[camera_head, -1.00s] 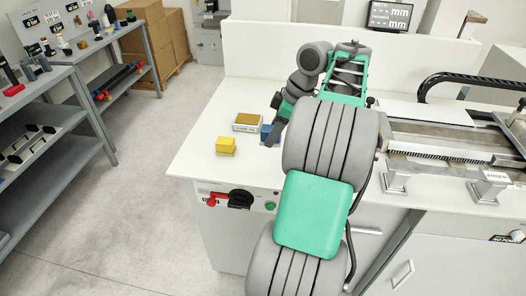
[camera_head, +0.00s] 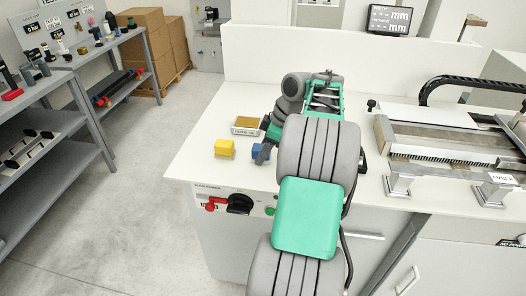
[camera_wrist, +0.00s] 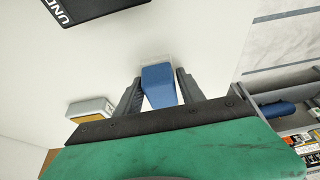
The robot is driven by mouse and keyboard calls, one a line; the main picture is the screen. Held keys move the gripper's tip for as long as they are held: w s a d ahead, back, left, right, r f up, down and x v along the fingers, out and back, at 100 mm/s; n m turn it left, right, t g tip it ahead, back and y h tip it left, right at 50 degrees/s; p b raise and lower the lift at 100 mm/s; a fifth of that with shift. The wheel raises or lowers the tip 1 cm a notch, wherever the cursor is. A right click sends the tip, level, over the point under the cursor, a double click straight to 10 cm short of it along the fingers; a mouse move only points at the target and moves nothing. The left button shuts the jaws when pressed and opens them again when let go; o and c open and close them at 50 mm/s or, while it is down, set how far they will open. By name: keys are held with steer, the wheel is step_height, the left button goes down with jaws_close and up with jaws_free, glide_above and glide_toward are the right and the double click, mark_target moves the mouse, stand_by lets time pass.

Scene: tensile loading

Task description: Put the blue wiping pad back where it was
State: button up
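The blue wiping pad (camera_wrist: 158,85) sits between the two fingers of my gripper (camera_wrist: 158,76) in the wrist view. The fingers are close on both sides of it, and it appears to be held. A pale patch shows at the pad's far end. In the head view my gripper (camera_head: 262,150) points down over the left part of the white bench. It is just right of the yellow block, and the arm and finger hide most of the pad there. The exact gap between pad and bench cannot be told.
A yellow block (camera_head: 225,149) stands near the bench's left edge. A small labelled tray with a brown-yellow top (camera_head: 246,126) lies behind it and shows at left in the wrist view (camera_wrist: 90,109). The metal testing rig (camera_head: 440,150) fills the bench's right side.

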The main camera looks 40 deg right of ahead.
steer(key=shift+o, duration=1.4)
steer(key=shift+r, duration=0.1)
steer(key=p+v, duration=0.6)
steer(key=v, duration=0.6)
steer(key=w+a+r+m, duration=0.1)
steer(key=w+a+m, duration=0.15)
steer(key=a, duration=0.85)
steer(key=w+a+r+m, duration=0.1)
steer(key=w+a, duration=0.3)
steer(key=a, duration=0.7)
steer(key=s+a+f+m+h, duration=0.2)
steer(key=s+a+f+m, duration=0.2)
steer(key=s+a+f, duration=0.3)
steer(key=s+a, duration=0.5)
steer(key=s, duration=0.1)
steer(key=shift+h, duration=0.4)
steer(key=shift+a+f, duration=0.1)
steer(key=shift+a, duration=0.05)
steer(key=shift+c, duration=0.5)
